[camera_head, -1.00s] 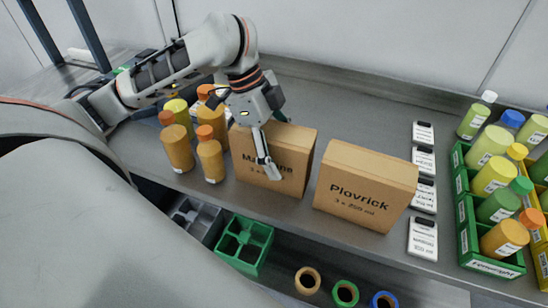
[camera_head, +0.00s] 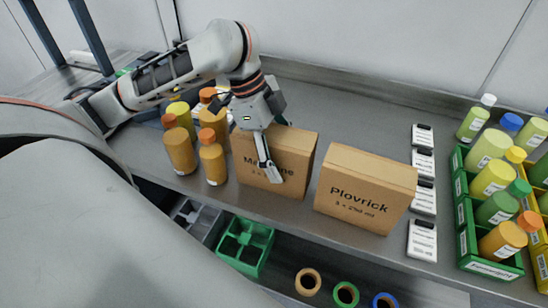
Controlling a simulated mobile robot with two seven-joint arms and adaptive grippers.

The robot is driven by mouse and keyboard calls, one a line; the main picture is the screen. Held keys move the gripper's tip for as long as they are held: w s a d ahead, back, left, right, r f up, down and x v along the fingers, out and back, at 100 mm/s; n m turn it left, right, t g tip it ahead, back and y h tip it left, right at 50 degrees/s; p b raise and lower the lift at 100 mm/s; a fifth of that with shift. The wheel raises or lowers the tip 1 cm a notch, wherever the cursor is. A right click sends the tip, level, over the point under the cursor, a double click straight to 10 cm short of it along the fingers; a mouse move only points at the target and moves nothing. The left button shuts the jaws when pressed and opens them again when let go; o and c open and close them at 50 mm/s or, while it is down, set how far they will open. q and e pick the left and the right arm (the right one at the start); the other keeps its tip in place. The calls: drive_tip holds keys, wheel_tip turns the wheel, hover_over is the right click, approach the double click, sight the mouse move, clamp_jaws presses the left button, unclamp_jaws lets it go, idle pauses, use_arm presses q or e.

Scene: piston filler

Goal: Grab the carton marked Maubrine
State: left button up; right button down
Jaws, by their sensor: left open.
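The carton marked Maubrine (camera_head: 295,160) is a brown cardboard box standing on the grey counter. A second brown carton marked Plovrick (camera_head: 365,190) stands just to the right, with a narrow gap between. My right gripper is not in view.
Orange-capped bottles (camera_head: 212,160) stand close left of the Maubrine carton. White labelled devices (camera_head: 422,240) line up right of Plovrick. A green crate (camera_head: 490,267) of bottles is at far right. Below the counter are a green divided tray (camera_head: 243,245) and coloured rings (camera_head: 346,294).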

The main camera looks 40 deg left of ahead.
use_arm(q)
drive_tip(key=shift+f, duration=0.1)
idle(0.5)
clamp_jaws()
